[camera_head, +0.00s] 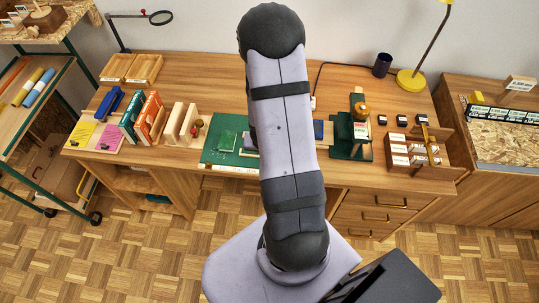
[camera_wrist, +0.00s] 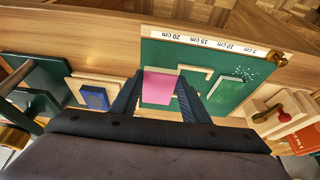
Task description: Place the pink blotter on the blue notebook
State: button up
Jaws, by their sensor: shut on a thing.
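The pink blotter (camera_wrist: 159,86) is between the two fingers of my gripper (camera_wrist: 157,98) in the wrist view, and the gripper is shut on it. It is over the green cutting mat (camera_wrist: 205,58); I cannot tell how high. The blue notebook (camera_wrist: 95,97) lies on a light wooden piece, left of the gripper in the wrist view and apart from it. In the head view a blue edge (camera_head: 324,129) that seems to be the notebook shows right of my arm. My arm hides the gripper and the blotter there.
A green block (camera_wrist: 226,92) lies on the mat. A dark green press (camera_head: 354,130) stands beyond the notebook. A wooden stand with a red knob (camera_head: 197,125) and upright books (camera_head: 147,118) are left of the mat. Wooden boxes (camera_head: 410,151) are at the right.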

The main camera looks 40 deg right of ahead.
jog(key=shift+r+p, duration=0.6)
jog(key=shift+r, duration=1.65)
